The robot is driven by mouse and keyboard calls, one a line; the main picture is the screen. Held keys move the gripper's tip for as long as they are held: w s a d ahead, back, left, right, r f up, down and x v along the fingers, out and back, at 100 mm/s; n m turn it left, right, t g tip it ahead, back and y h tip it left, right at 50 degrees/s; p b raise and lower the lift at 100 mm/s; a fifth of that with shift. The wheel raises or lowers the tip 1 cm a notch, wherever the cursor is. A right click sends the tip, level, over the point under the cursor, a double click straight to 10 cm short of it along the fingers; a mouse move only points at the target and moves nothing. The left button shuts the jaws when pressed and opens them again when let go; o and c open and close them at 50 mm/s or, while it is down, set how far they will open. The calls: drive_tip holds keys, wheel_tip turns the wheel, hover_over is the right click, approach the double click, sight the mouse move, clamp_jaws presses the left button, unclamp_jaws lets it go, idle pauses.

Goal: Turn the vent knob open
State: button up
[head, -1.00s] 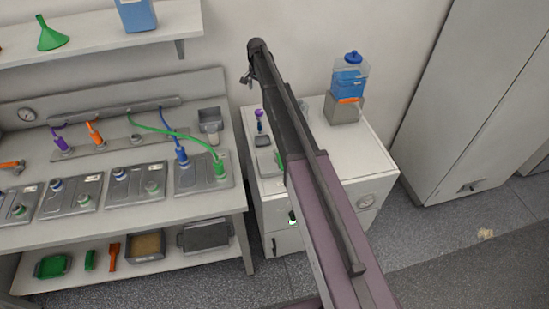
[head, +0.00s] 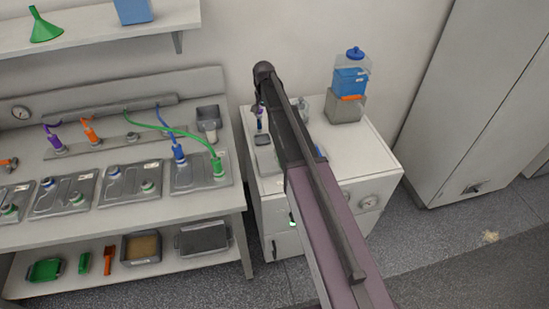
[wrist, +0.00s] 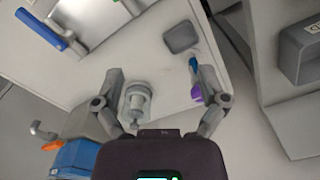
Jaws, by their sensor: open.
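I cannot pick out the vent knob for certain in either view. A white cabinet (head: 375,160) has a round gauge (head: 369,203) on its front, with a small grey part beside it, partly behind my arm. My gripper (wrist: 161,74) is open and empty above the cabinet top in the wrist view. A clear-grey jar (wrist: 138,102) shows between the fingers, nearer the left one; I cannot tell the height gap. A purple and blue item (wrist: 196,93) shows by the right finger.
A blue dispenser (head: 350,82) with an orange tap stands at the cabinet's back right. A dark dish (wrist: 181,37) and a blue-handled tool (wrist: 42,30) lie on the cabinet top.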

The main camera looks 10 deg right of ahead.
drive_tip(key=s+f+n+b, duration=0.1)
drive_tip(key=s+f+b, duration=0.2)
drive_tip(key=s, duration=0.5)
drive_tip(key=s+f+n+b, duration=0.2)
drive_tip(key=s+f, duration=0.1)
drive_tip(key=s, duration=0.4)
drive_tip(key=shift+s+b, duration=0.4)
drive_tip(key=s+n, duration=0.3)
drive_tip(key=s, duration=1.1)
